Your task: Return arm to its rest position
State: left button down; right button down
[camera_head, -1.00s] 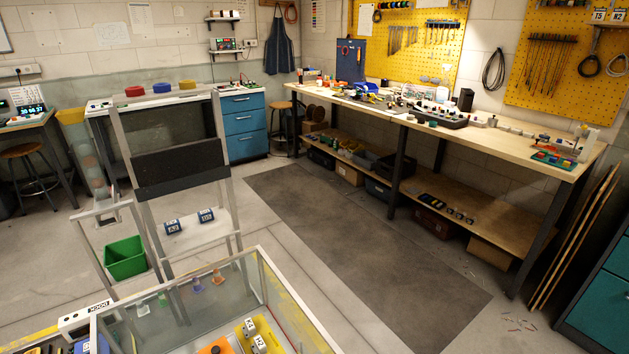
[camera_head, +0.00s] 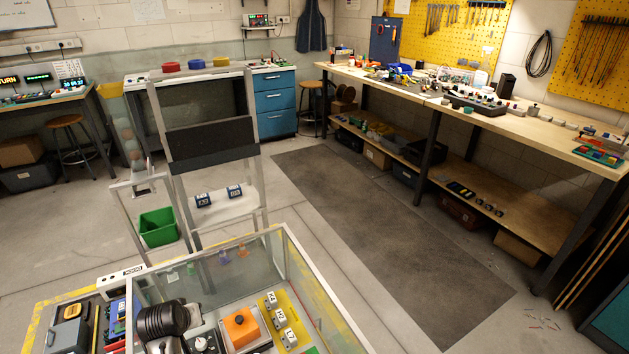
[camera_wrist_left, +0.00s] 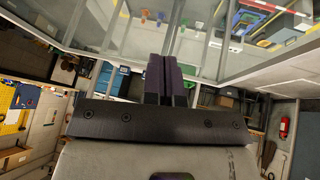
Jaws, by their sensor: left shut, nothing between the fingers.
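My left gripper (camera_wrist_left: 166,80) shows in the left wrist view. Its two dark fingers are pressed together with nothing between them. They stand clear of any object, with glass panels and pale frame posts behind them. In the head view, a dark rounded part, possibly an arm link of mine, shows at the bottom over the glass-walled bench; no fingertips show there. My right gripper is in neither current view.
The glass-walled bench holds an orange block with a black knob (camera_head: 240,326) and several white switches on a yellow plate. A metal frame (camera_head: 252,150) stands behind it. A green bin (camera_head: 158,228) is on the floor. The dark mat (camera_head: 400,250) is clear.

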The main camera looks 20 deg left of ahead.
pick_arm(q)
jog(key=s+d+r+m+t+h+p, duration=0.1)
jog(key=s+d+r+m+p, duration=0.35)
jog(key=d, duration=0.55)
jog(key=s+d+r+m+t+h+p, duration=0.1)
jog(key=s+d+r+m, duration=0.35)
jog(key=d+r, duration=0.35)
jog(key=s+d+f+m+g+h+p, duration=0.1)
jog(key=s+d+f+g+p, duration=0.15)
jog(key=s, duration=0.65)
jog(key=s+d+f+g+p, duration=0.2)
jog(key=s+d+f+p, duration=0.15)
jog(key=s, duration=0.45)
notch_tip(320, 180, up, 37)
jog(key=p, duration=3.7)
jog(key=shift+s+d, duration=0.15)
jog(key=shift+d, duration=0.1)
